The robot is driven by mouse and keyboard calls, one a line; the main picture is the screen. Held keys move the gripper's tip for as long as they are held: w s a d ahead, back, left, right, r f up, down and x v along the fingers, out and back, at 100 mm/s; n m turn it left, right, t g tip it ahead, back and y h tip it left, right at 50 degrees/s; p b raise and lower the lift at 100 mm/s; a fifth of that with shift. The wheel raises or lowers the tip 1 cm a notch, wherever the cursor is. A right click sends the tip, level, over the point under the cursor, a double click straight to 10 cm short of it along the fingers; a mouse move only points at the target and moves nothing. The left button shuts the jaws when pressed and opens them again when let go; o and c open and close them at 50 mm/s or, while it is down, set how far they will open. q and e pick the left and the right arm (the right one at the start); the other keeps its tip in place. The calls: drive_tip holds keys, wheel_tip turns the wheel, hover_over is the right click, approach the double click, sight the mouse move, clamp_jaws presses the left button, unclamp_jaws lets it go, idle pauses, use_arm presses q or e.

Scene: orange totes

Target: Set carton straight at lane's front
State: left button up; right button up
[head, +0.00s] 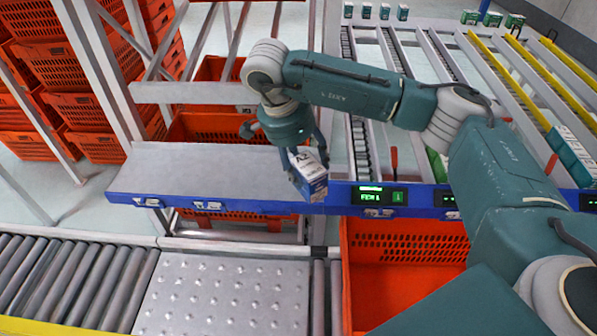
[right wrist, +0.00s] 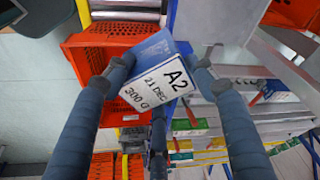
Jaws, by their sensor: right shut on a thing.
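A small blue and white carton (head: 309,176) is held in my right gripper (head: 306,160), in the head view just above the blue front rail. It hangs tilted. In the right wrist view the carton (right wrist: 156,82) sits between the two fingers of my right gripper (right wrist: 160,75), its white label reading "A2", "21 DEC" and "300 G" towards the camera. A narrow roller lane (head: 360,148) runs back just to the right of the carton, behind a lit green display (head: 370,195) on the rail. My left gripper is not in view.
A bare grey shelf (head: 200,168) lies left of the carton. An orange tote (head: 400,240) stands below the rail, beside a studded metal plate (head: 225,290) and a roller conveyor (head: 70,280). Other cartons (head: 575,155) stand in the lanes at right. Stacked orange totes (head: 50,70) fill the left.

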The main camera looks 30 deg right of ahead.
drive_tip(key=w+d+m+g+y+p, duration=0.1)
drive_tip(key=w+d+m+y+p, duration=0.2)
drive_tip(key=d+m, duration=0.85)
drive_tip(key=w+d+m+g+y+p, duration=0.1)
drive_tip(key=w+d+m+y+p, duration=0.2)
drive_tip(key=m, duration=1.6)
drive_tip(key=d+f+m+t+b, duration=0.1)
drive_tip(key=d+f+m+t, duration=0.2)
drive_tip(key=d+m, duration=0.85)
wheel_tip(320, 180, down, 7)
drive_tip(key=a+m+b, duration=0.1)
drive_tip(key=b, duration=0.5)
drive_tip(key=shift+s+a+f, duration=0.15)
drive_tip(key=shift+s, duration=0.25)
drive_tip(key=shift+s, duration=0.1)
